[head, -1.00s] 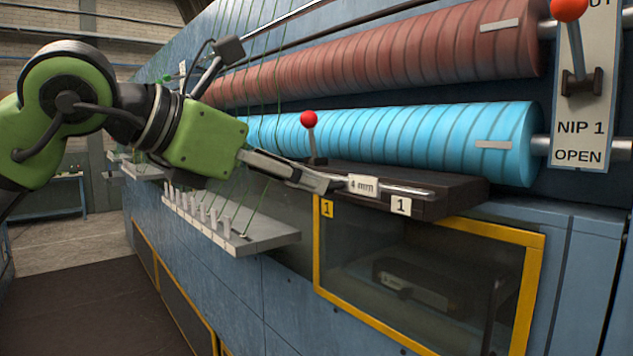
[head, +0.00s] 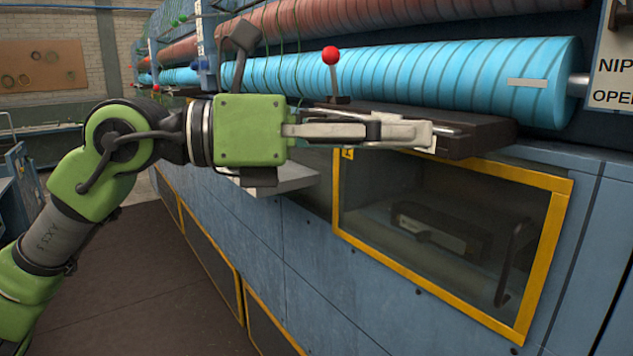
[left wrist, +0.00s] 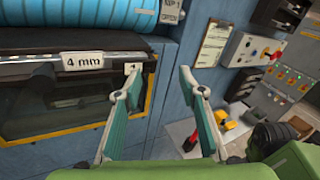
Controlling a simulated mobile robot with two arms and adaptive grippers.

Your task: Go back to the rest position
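My left gripper (head: 430,136) is at the end of the green left arm, pointing right in front of the machine. In the left wrist view the gripper (left wrist: 160,72) has its two teal-padded fingers well apart, with nothing between them. In the head view it covers part of the dark shelf (head: 485,138). The wrist view shows the shelf's "4 mm" label (left wrist: 88,61) left of the fingers, apart from them. My right gripper is in neither view.
A red-knobbed lever (head: 331,57) stands behind the gripper. Blue rollers (head: 430,78) run above the shelf. A yellow-framed window (head: 455,235) is below. The wrist view shows a clipboard (left wrist: 213,43) and a control box (left wrist: 255,50) at right. Dark floor (head: 150,290) is open at left.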

